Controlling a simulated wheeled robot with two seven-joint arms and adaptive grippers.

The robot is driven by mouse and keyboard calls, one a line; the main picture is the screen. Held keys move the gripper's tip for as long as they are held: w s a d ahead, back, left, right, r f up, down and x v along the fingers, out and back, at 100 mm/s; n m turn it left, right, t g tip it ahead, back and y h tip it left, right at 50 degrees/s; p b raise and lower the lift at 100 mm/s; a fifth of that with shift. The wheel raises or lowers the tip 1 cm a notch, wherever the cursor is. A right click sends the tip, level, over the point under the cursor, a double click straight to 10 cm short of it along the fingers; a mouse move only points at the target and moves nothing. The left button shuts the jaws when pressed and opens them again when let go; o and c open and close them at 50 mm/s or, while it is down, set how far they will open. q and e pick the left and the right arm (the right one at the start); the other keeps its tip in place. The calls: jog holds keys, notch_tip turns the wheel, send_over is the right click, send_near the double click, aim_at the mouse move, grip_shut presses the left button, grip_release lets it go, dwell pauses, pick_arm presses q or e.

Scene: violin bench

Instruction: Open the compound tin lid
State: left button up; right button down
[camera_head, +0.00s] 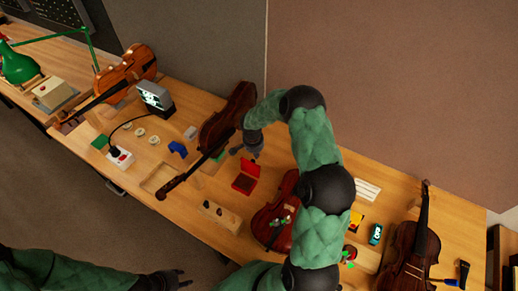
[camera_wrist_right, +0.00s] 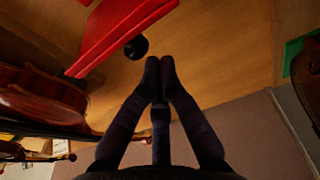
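The red compound tin (camera_head: 243,183) stands on the bench near the middle of the head view. Its red lid (camera_head: 251,167) is tilted up at the back of the tin and the dark red inside shows. In the right wrist view the red lid (camera_wrist_right: 115,38) is at the upper left, with a round black knob (camera_wrist_right: 136,47) at its edge. My right gripper (camera_wrist_right: 160,65) has its fingertips together, with nothing seen between them. It is behind the tin, close to the knob but apart from it. My left gripper (camera_head: 185,284) is low in the head view, far from the tin; its fingers are unclear.
A violin body (camera_head: 228,117) lies left of the tin, and another (camera_head: 272,222) lies right of it, partly behind my right arm. A wooden block with dark holes (camera_head: 222,216) stands in front. Blue pieces (camera_head: 178,149) lie to the left.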

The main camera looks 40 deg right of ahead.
jog(key=shift+a, duration=0.2)
dwell(0.3)
jog(key=a+b, duration=0.1)
jog(key=b, duration=0.1)
jog(key=s+a+r+b, duration=0.1)
jog(key=b, duration=0.1)
jog(key=shift+r, duration=0.3)
dwell(0.4)
